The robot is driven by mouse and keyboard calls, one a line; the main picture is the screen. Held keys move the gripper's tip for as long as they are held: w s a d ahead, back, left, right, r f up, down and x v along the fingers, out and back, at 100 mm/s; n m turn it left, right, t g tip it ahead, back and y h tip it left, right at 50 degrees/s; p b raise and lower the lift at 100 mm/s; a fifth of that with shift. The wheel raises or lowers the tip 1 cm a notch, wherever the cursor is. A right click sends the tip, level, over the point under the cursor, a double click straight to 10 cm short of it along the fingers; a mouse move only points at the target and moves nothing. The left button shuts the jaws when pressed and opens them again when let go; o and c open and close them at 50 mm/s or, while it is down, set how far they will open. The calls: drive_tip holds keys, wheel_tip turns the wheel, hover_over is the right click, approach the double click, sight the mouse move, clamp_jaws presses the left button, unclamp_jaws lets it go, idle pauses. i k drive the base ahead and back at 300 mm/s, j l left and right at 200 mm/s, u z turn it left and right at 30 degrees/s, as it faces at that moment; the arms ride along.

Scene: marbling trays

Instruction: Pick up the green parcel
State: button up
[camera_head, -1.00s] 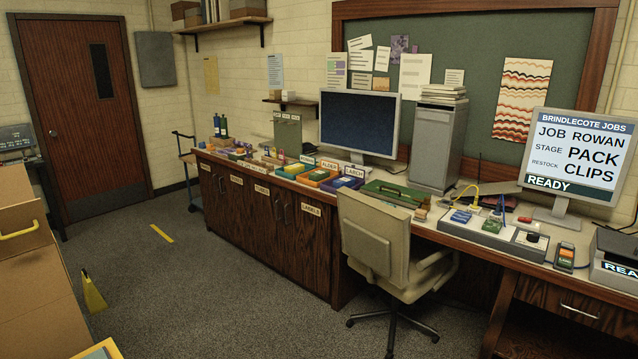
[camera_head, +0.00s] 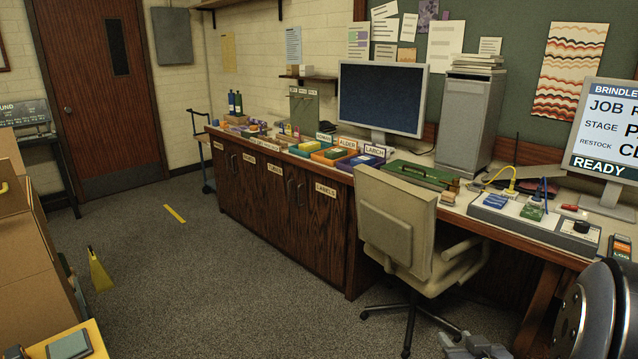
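Small green blocks that may be the green parcel show in the orange ALDER tray (camera_head: 322,160) on the long counter; one green block (camera_head: 335,153) lies in that tray. The view is too small to tell which is the parcel. A larger green case (camera_head: 420,175) lies to the right of the trays. A grey part that looks like my gripper (camera_head: 476,346) shows at the bottom edge, below the chair and far from the trays. It is cut off, so its opening is hidden.
A beige swivel chair (camera_head: 396,230) stands before the counter. The teal ROWAN tray (camera_head: 299,153) and purple LARCH tray (camera_head: 368,161) flank the orange one. A yellow wedge (camera_head: 100,272) stands on the carpet at left.

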sight(339, 153)
drive_tip(key=i+l, duration=0.15)
drive_tip(key=i, duration=0.2)
drive_tip(key=i+l+u, duration=0.1)
drive_tip(key=i, duration=0.3)
drive_tip(key=i+l, duration=0.25)
drive_tip(key=i+j+u, duration=0.2)
drive_tip(key=i+u, duration=0.6)
drive_tip(key=i, duration=0.2)
drive_tip(key=i+l+u, duration=0.1)
drive_tip(key=i+u, duration=0.3)
drive_tip(key=i+z, duration=0.15)
drive_tip(key=i, duration=0.45)
drive_tip(key=i+j+z, duration=0.2)
drive_tip(key=i, duration=0.35)
drive_tip(key=i+j+z, duration=0.15)
drive_tip(key=i, duration=0.45)
drive_tip(key=i+z, duration=0.25)
drive_tip(key=z, duration=0.2)
drive_tip(key=i+z, duration=0.25)
drive_tip(key=z, duration=0.25)
drive_tip(key=i+j+z, duration=0.2)
drive_tip(key=z, duration=0.25)
drive_tip(key=i+j+z, duration=0.25)
drive_tip(key=z, duration=0.2)
drive_tip(key=i+j+z, duration=0.15)
drive_tip(key=z, duration=0.15)
drive_tip(key=i+j+z, duration=0.15)
drive_tip(key=z, duration=0.15)
drive_tip(key=j, duration=0.1)
